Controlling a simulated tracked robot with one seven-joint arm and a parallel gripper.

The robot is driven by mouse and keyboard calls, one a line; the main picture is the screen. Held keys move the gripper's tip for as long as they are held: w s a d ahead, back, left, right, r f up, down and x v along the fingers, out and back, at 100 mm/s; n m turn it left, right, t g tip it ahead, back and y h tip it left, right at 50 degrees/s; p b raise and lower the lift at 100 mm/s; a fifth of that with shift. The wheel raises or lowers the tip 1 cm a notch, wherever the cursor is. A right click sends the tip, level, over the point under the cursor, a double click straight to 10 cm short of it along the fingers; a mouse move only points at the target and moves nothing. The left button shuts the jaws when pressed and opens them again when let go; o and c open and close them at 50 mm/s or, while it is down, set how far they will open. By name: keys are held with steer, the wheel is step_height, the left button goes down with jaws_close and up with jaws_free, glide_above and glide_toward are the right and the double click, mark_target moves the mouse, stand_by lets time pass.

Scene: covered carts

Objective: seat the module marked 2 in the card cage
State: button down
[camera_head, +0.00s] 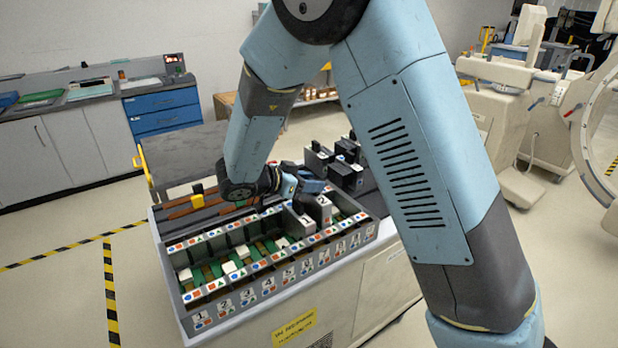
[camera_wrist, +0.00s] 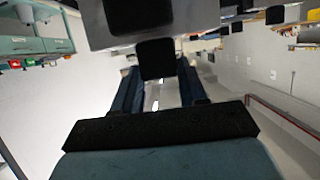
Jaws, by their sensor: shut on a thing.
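The card cage (camera_head: 262,292) is an open grey box on the cart, with numbered labels and coloured shapes along its front wall. My gripper (camera_head: 312,187) is over the right part of the cage, shut on a grey module (camera_head: 320,206) just below its fingers. Another grey module (camera_head: 298,219) stands close to its left. Both faces carry a dark mark too small to read surely. In the wrist view a grey block with black parts (camera_wrist: 190,22) fills the top, in front of my gripper (camera_wrist: 160,95). The held module's lower end is hidden.
Several dark modules (camera_head: 345,175) stand on the cart behind the gripper. White pieces (camera_head: 243,252) sit low in the left and middle slots. A raised grey cover (camera_head: 188,157) stands at the cart's back left. Floor is clear left of the cart.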

mark_target(311, 194)
steer(key=shift+f, duration=1.95)
steer(key=c, duration=0.5)
jaws_free()
steer(key=shift+a, duration=0.1)
steer(key=v, duration=1.3)
steer(key=shift+s+a, duration=0.15)
steer(key=shift+s, duration=0.15)
steer(key=shift+w, duration=0.1)
